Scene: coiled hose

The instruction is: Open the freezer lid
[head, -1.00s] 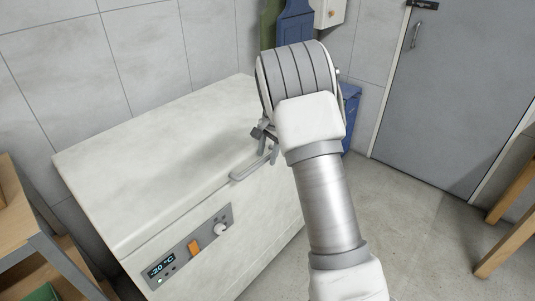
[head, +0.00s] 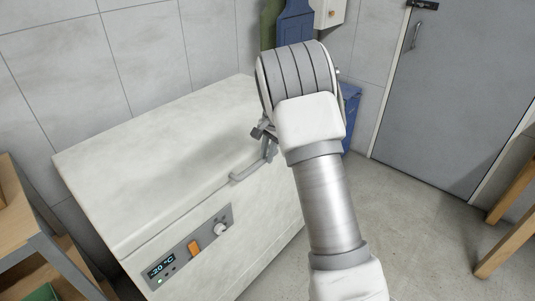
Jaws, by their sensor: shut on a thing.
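The white chest freezer (head: 262,225) stands against the tiled wall, left of my arm. Its lid (head: 165,155) lies flat and closed on the body. A grey bar handle (head: 245,172) runs along the lid's front edge. My gripper (head: 268,146) is at the far right end of the handle and is shut on it. My arm's wrist hides most of the gripper and part of the freezer's right side. The front panel (head: 190,247) shows a lit "-20 °C" display, an orange switch and a round knob.
A wooden table with a grey frame (head: 40,235) stands close to the freezer's left side. A blue bin (head: 350,118) stands behind my arm by the wall. A grey door (head: 440,95) is at the right. The floor (head: 415,225) right of my arm is clear.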

